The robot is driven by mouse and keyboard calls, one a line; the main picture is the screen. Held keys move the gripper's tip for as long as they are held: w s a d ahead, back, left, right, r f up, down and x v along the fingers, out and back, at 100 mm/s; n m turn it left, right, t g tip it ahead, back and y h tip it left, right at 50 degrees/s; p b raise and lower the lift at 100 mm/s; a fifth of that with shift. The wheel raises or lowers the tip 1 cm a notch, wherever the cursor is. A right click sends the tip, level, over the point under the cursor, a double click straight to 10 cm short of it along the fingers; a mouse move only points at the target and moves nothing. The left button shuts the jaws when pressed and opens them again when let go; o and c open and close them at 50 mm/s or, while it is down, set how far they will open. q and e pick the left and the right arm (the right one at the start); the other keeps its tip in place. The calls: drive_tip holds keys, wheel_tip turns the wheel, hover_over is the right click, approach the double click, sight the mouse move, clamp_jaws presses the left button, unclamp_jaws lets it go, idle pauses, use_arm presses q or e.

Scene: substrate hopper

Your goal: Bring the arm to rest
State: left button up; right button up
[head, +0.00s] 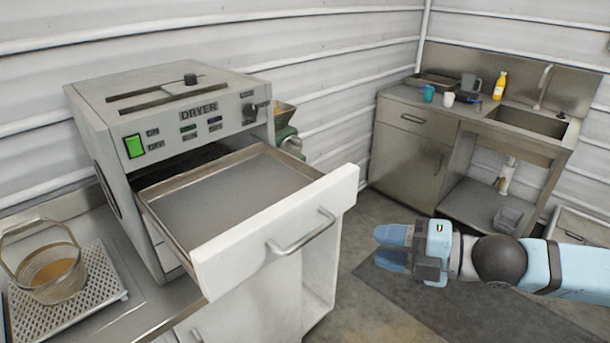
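My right gripper (391,248) reaches in from the right edge, over the floor. Its two blue fingers point left with a narrow gap between them, and nothing shows in that gap. It is apart from the drawer (262,236), whose white front and handle are to its left. My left gripper is out of view.
The dryer (185,110) stands on the left counter, with the drawer pulled out and its tray (228,197) looking empty. A basket (50,270) with brownish contents stands on a perforated plate (92,272). A sink cabinet (408,150) stands at the back. Floor between is clear.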

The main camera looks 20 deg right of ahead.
drive_tip(key=s+d+f+m+t+h+p, duration=0.1)
drive_tip(key=d+f+m+h+p, duration=0.15)
drive_tip(key=f+m, duration=0.5)
drive_tip(key=d+f+m+t+h+p, duration=0.1)
drive_tip(key=f+m+h, duration=0.2)
drive_tip(key=f+m, duration=0.45)
drive_tip(key=s+a+f+m+g+h+p, duration=0.1)
drive_tip(key=s+a+f+m, duration=0.2)
drive_tip(key=a+f, duration=0.4)
drive_tip(key=s+a+f+m+g+h+p, duration=0.1)
drive_tip(key=s+a+f+m+p, duration=0.1)
drive_tip(key=a+f, duration=0.5)
drive_tip(key=s+m, duration=0.1)
drive_tip(key=m, duration=0.1)
drive_tip(key=shift+s+f+m+g, duration=0.3)
drive_tip(key=shift+f+m+g, duration=0.1)
